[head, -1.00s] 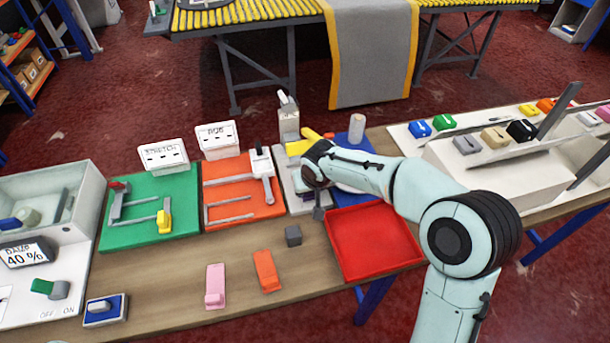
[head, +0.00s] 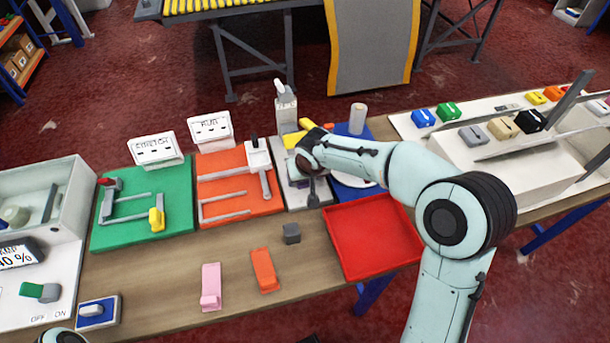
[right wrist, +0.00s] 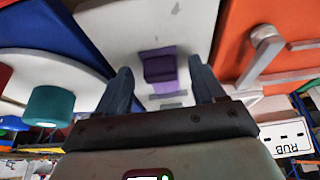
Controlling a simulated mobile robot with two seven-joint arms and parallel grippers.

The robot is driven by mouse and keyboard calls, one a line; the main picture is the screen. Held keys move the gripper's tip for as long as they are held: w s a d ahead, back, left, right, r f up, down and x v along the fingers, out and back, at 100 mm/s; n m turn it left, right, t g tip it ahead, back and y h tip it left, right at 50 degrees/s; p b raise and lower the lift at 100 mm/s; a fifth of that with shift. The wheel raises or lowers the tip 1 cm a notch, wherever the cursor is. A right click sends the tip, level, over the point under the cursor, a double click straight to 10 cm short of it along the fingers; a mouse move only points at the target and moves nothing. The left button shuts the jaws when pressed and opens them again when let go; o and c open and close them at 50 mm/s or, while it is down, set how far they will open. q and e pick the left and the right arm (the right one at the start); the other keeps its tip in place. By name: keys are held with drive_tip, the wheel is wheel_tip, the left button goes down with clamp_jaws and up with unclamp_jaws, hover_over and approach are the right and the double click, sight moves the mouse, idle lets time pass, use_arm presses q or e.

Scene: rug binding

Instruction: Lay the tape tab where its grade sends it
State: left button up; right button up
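A purple tab (right wrist: 160,68) lies on the pale grey plate (right wrist: 120,20) in the right wrist view. My right gripper (right wrist: 162,88) is open, with one finger on each side of the tab in that view and a gap to each. In the head view my right gripper (head: 305,185) is low over the grey plate (head: 290,150) and hides most of the tab. The green board with the STRETCH sign (head: 155,150) and the orange board with the RUB sign (head: 210,130) stand to the left. My left gripper does not show.
A red tray (head: 372,238) lies right of a small grey block (head: 291,233). A pink piece (head: 211,287) and an orange piece (head: 264,270) lie on the front of the table. A blue board (head: 352,130) and a rack with coloured tabs (head: 470,160) are to the right.

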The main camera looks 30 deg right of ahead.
drive_tip(key=shift+r, duration=0.25)
drive_tip(key=p+v, duration=0.1)
drive_tip(key=v, duration=1)
drive_tip(key=shift+s+r, duration=0.25)
drive_tip(key=shift+r, duration=0.05)
drive_tip(key=shift+a, duration=0.1)
